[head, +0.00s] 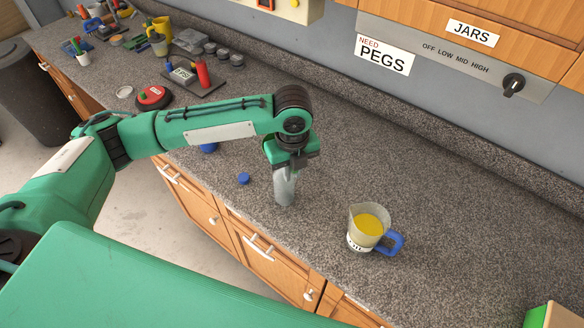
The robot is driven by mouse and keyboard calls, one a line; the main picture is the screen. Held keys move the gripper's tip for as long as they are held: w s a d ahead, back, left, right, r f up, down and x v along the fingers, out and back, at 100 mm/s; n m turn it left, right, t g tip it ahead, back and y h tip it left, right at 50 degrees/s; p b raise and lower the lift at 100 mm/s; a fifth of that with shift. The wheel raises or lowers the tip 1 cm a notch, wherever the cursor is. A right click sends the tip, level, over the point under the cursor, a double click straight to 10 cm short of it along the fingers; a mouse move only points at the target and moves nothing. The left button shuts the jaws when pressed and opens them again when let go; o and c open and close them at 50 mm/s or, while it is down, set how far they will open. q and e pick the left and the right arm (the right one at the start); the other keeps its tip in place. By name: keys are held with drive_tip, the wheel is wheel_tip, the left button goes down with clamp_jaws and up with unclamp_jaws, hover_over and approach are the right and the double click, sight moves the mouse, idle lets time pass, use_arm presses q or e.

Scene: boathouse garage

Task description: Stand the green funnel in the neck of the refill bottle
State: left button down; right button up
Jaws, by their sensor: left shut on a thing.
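The refill bottle (285,189) is a pale, see-through bottle that stands upright near the counter's front edge. My left gripper (289,164) is directly above it, pointing down, and is shut on the green funnel. The funnel is mostly hidden by the gripper, with only green edges showing around the fingers. The bottle's neck is also hidden, so I cannot tell whether the funnel is in it or just above it. My right gripper is not in view.
A jug (369,224) of yellow liquid with a blue handle stands right of the bottle. A blue cap (243,178) lies to its left. Tools, cups and a red-handled device (203,74) crowd the far left. The counter behind and right of the jug is clear.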

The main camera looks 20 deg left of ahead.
use_arm(q)
drive_tip(key=shift+f, duration=0.3)
drive_tip(key=c, duration=1.3)
unclamp_jaws()
drive_tip(key=shift+c, duration=0.2)
wheel_tip(320, 180, up, 13)
drive_tip(key=b, duration=0.3)
drive_tip(key=shift+d+f+b, duration=0.1)
drive_tip(key=shift+f+b, duration=0.1)
drive_tip(key=shift+b, duration=0.1)
drive_tip(key=shift+r, duration=0.6)
drive_tip(key=shift+s+f, duration=0.1)
